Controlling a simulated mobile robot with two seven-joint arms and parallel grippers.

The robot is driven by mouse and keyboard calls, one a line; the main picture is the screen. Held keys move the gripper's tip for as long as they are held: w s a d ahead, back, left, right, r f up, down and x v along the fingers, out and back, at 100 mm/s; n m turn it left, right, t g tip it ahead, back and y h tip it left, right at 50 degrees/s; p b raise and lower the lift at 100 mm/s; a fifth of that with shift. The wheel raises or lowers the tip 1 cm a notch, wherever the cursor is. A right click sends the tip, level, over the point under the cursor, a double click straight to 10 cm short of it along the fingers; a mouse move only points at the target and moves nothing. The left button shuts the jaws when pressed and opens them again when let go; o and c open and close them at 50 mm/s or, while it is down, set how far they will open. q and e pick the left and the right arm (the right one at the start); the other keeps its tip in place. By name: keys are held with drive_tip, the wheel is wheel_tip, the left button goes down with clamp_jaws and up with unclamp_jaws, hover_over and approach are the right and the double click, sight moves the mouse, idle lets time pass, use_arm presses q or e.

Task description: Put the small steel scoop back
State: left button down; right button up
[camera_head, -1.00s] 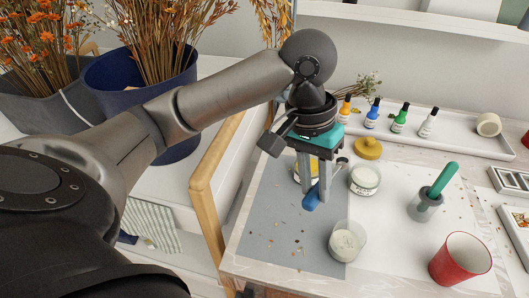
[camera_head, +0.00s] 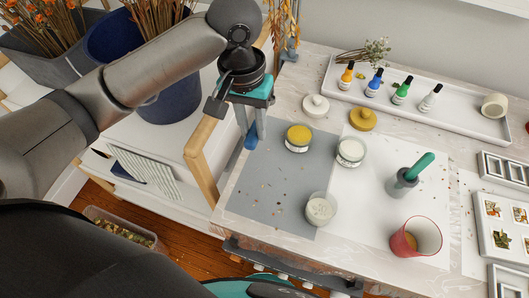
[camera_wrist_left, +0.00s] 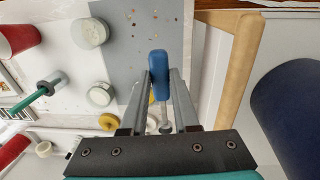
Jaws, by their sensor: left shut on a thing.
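My left gripper (camera_head: 250,142) is shut on the small scoop. The scoop's blue handle (camera_head: 251,133) shows between the fingers. In the left wrist view, the blue handle (camera_wrist_left: 159,75) lies between the fingertips of the left gripper (camera_wrist_left: 160,82), and a thin steel part (camera_wrist_left: 166,115) runs back toward the palm. The scoop's bowl is hard to make out. The gripper hangs over the left edge of the grey mat (camera_head: 262,185), to the left of the jar with yellow contents (camera_head: 299,138). My right gripper is not seen.
A jar with white contents (camera_head: 351,152), a cup of white material (camera_head: 320,209), a red cup (camera_head: 415,238) and a grey pot with a green-handled tool (camera_head: 402,182) stand on the table. White (camera_head: 316,105) and yellow (camera_head: 363,119) lids lie behind. A white tray (camera_head: 455,125) holds several bottles.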

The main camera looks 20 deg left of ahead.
sight(260, 179)
use_arm(q)
drive_tip(key=r+p, duration=0.1)
drive_tip(key=d+r+p, duration=0.1)
drive_tip(key=p, duration=0.1)
drive_tip(key=shift+y, duration=0.3)
drive_tip(key=shift+p, duration=0.35)
drive_tip(key=shift+d+f, duration=0.1)
drive_tip(key=shift+f, duration=0.05)
wheel_tip(260, 179, down, 20)
drive_tip(key=b, duration=0.3)
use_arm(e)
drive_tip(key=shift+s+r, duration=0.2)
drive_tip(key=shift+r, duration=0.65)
use_arm(q)
drive_tip(key=c, duration=0.7)
unclamp_jaws()
drive_tip(key=shift+f, duration=0.1)
drive_tip(key=shift+o, duration=0.2)
wheel_tip(260, 179, up, 12)
drive_tip(key=p, duration=0.2)
drive_tip(key=shift+r, duration=0.2)
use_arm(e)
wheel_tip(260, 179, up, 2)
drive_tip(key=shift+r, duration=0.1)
